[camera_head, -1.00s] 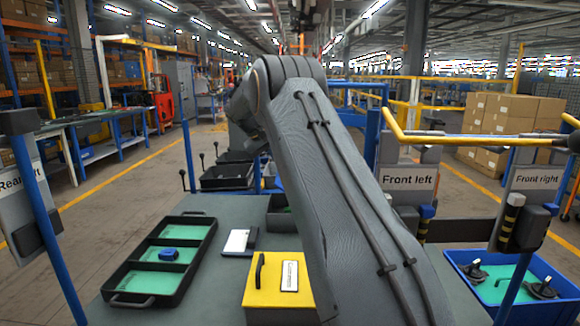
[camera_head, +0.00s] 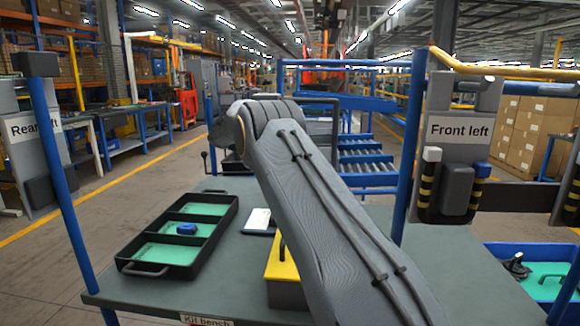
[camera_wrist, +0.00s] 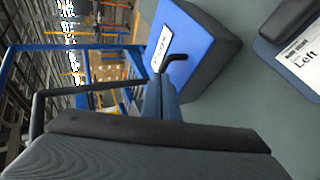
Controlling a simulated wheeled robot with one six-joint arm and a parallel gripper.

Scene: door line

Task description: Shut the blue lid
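The blue-topped box (camera_wrist: 207,38) shows in the wrist view, at upper middle, tilted in the picture. It has a white label on its blue face and a bent black handle (camera_wrist: 176,60). I cannot tell how far its lid stands open. In the head view the box does not show; my grey arm covers the bench middle. A large grey part, likely my own arm, fills the bottom of the wrist view.
A yellow box (camera_head: 283,265) stands partly behind my arm. A black tray (camera_head: 153,253) with green compartments and a small blue item (camera_head: 187,229) lies at left on the grey bench (camera_head: 225,290). A blue bin (camera_head: 500,250) is at right. Blue posts flank the bench.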

